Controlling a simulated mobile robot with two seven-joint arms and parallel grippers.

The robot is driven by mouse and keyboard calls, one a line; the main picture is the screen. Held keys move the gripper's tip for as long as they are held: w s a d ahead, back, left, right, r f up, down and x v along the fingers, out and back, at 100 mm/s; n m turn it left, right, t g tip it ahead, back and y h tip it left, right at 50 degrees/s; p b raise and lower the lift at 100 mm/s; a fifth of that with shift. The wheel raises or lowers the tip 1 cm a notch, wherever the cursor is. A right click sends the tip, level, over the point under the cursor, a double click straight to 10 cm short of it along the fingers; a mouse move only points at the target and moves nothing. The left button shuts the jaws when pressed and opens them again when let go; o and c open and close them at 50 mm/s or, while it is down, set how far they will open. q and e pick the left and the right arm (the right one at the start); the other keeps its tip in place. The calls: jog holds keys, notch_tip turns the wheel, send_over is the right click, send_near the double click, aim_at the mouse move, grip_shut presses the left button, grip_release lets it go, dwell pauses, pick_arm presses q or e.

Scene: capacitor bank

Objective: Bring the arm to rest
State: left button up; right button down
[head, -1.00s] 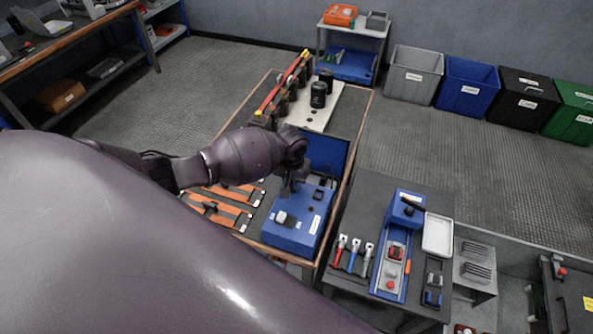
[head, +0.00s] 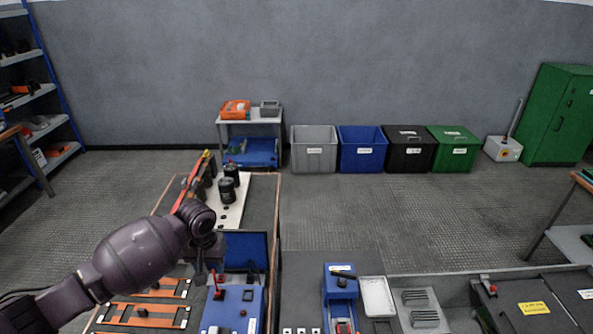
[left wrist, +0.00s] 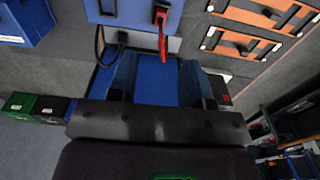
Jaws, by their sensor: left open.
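My left arm reaches in from the left in the head view, and my left gripper (head: 207,260) points down by the back left of a blue case (head: 238,308) with a raised lid (head: 246,250). The gripper is open, with nothing seen between its fingers. A red-handled piece (head: 218,285) stands on the case just below the gripper. In the left wrist view a red piece (left wrist: 162,32) shows against a blue surface, beyond the dark gripper body. I cannot tell from these views whether the fingers touch the case. My right gripper is not in view.
Orange frames (head: 145,314) lie on the bench left of the case. Black cylinders (head: 227,188) stand on a pale plate behind it. A second worktop holds a blue fixture (head: 340,285) and a white tray (head: 378,297). Bins (head: 362,150) line the wall, with open floor before them.

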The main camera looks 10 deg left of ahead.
pick_arm(q)
jog(key=w+d+r+m+t+h, duration=0.1)
jog(key=w+d+r+m+t, duration=0.4)
jog(key=w, duration=0.3)
jog(key=s+d+m+t+h, duration=0.2)
jog(key=d+t, duration=0.1)
jog(key=t, duration=0.3)
jog(key=s+a+f+n+y+b, duration=0.1)
jog(key=s+f, duration=0.6)
jog(key=s, duration=0.6)
jog(key=s+a+f+n+y+b, duration=0.1)
jog(key=s+f+n+y, duration=0.1)
jog(key=s+f, duration=0.6)
jog(key=s, duration=0.5)
jog(key=shift+s+a+b, duration=0.2)
jog(key=shift+s+b, duration=0.05)
jog(key=shift+b, duration=0.15)
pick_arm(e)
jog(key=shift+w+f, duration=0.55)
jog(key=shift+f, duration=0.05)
